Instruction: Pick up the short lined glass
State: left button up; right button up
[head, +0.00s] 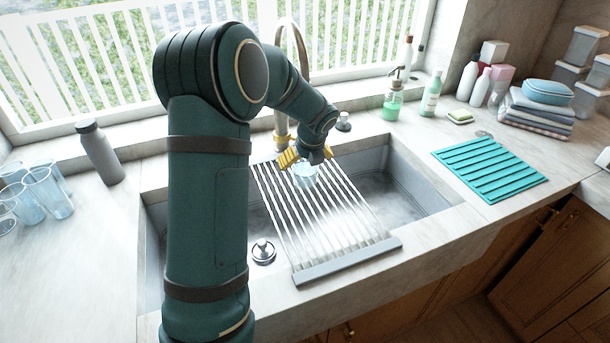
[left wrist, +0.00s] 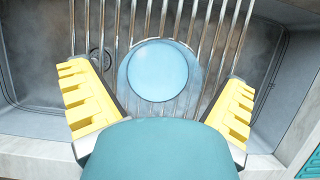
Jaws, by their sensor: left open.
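The short lined glass (head: 306,178) is pale blue and clear, and stands on the roll-up drying rack over the sink. In the left wrist view the glass (left wrist: 157,71) shows from above as a round blue disc inside a paler ring. My left gripper (head: 308,157) is open, with its yellow fingers above and around the glass in the head view. In the left wrist view the fingers of my left gripper (left wrist: 157,85) are spread to the left and right of the glass, with a gap on each side. The lines on the glass cannot be made out. My right gripper is not seen.
The metal rack (head: 347,262) spans the sink (head: 425,190). A faucet (head: 281,125) stands behind my gripper. Several glasses (head: 45,190) and a grey bottle (head: 100,152) are at left. A teal mat (head: 490,170), soap bottles (head: 393,100) and folded towels (head: 535,117) are at right.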

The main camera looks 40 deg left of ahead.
pick_arm(q)
jog(key=shift+c, duration=0.3)
jog(key=c, duration=1.1)
jog(key=shift+r, duration=0.1)
